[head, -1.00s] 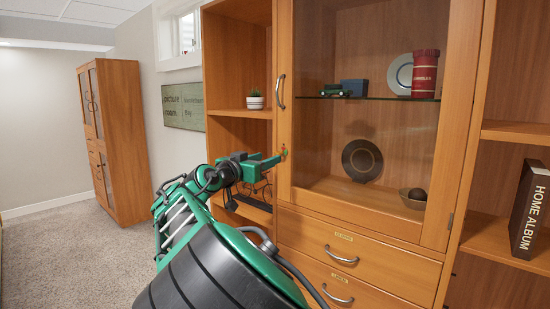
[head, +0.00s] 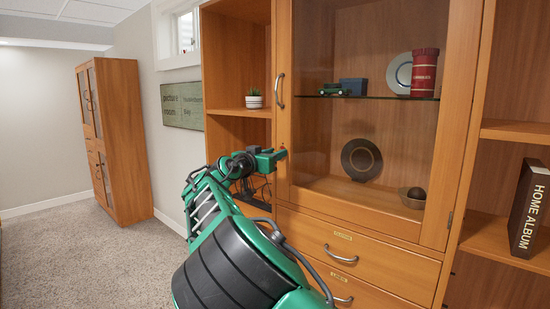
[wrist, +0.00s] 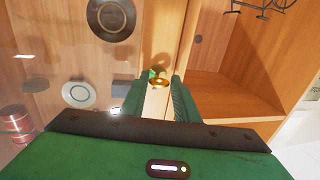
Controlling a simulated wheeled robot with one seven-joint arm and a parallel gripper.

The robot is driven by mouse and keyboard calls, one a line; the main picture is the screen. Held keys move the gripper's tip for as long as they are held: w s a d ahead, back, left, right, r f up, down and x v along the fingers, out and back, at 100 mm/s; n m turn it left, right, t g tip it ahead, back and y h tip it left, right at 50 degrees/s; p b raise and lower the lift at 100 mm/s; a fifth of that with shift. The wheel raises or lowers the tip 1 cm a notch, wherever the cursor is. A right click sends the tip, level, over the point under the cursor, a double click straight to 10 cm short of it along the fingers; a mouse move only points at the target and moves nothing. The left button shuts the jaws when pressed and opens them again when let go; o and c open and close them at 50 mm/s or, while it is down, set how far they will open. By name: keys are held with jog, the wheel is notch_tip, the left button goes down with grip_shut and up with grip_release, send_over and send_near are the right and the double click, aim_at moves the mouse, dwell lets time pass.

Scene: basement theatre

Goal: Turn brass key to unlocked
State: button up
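The display cabinet's glass door (head: 372,120) is closed, with a curved metal handle (head: 280,91) on its left frame. My gripper (head: 279,154) is at that left frame, below the handle. In the wrist view a small brass key or lock piece (wrist: 160,83) shows on the wooden frame, with a small green spot beside it. My gripper (wrist: 160,88) is open there, with one green finger on each side of the brass piece. I cannot tell whether the fingers touch it. In the head view the brass piece is hidden by my gripper, and the key's angle is unclear.
Behind the glass are plates, a red canister (head: 424,72), a small green model car (head: 335,89) and a bowl (head: 412,197). Drawers (head: 345,251) lie below. Carpet (head: 90,255) is clear at left.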

jog(key=c, duration=0.5)
jog(key=shift+n, duration=0.4)
jog(key=shift+w+a+r+n+g+h, duration=0.1)
jog(key=shift+n+g+h, duration=0.3)
jog(key=shift+n, duration=2.1)
jog(key=shift+a+r+n+g+h, duration=0.15)
jog(key=shift+n+g, duration=0.6)
jog(key=shift+n, duration=1.75)
jog(key=shift+w+a+n+g+h, duration=0.15)
jog(key=shift+n+g, duration=0.4)
jog(key=shift+n, duration=1.95)
jog(key=shift+s, duration=0.1)
jog(key=o, duration=1.1)
jog(key=shift+c, duration=0.2)
jog(key=shift+d, duration=0.15)
